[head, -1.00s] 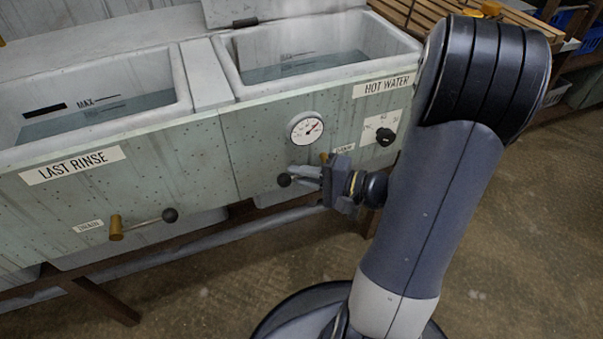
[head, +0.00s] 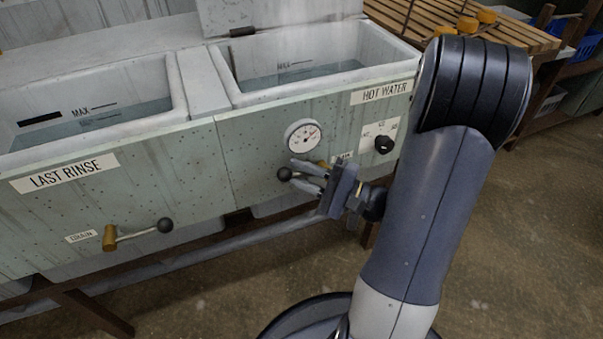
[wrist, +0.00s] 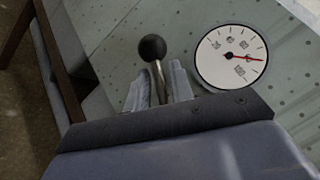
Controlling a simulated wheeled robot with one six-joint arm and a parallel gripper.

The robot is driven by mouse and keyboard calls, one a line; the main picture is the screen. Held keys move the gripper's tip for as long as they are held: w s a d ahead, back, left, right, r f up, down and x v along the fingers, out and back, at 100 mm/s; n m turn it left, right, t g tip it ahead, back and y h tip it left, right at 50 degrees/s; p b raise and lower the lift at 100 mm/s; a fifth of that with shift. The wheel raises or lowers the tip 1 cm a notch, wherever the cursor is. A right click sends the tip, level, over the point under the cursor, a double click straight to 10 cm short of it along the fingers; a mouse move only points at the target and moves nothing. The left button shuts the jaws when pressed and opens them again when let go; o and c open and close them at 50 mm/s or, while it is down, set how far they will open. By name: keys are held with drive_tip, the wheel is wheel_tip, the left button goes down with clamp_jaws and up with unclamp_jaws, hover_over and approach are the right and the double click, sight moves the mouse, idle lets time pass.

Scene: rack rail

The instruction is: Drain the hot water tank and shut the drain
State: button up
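The hot water tank (head: 372,84) is the right basin, with water (head: 300,74) low inside it. Its drain lever ends in a black ball (head: 284,174) at the left; the brass pivot is mostly hidden behind my gripper (head: 306,177). The ball also shows in the wrist view (wrist: 153,48), with its metal rod (wrist: 160,85) between my two fingers. The fingers stand apart on either side of the rod, so my gripper (wrist: 160,88) looks open around it. The DRAIN label is partly hidden.
A dial gauge (head: 303,136) sits just above my gripper, and a black knob (head: 384,144) to its right. The last rinse tank (head: 66,172) on the left has its own drain lever (head: 137,233). A slatted wooden rack (head: 470,22) stands at the back right.

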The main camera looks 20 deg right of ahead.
drive_tip(key=shift+o, duration=0.9)
drive_tip(key=shift+d, duration=0.1)
drive_tip(key=p+v, duration=0.1)
drive_tip(key=v, duration=0.9)
drive_tip(key=shift+s+d+p, duration=0.25)
drive_tip(key=shift+p, duration=0.1)
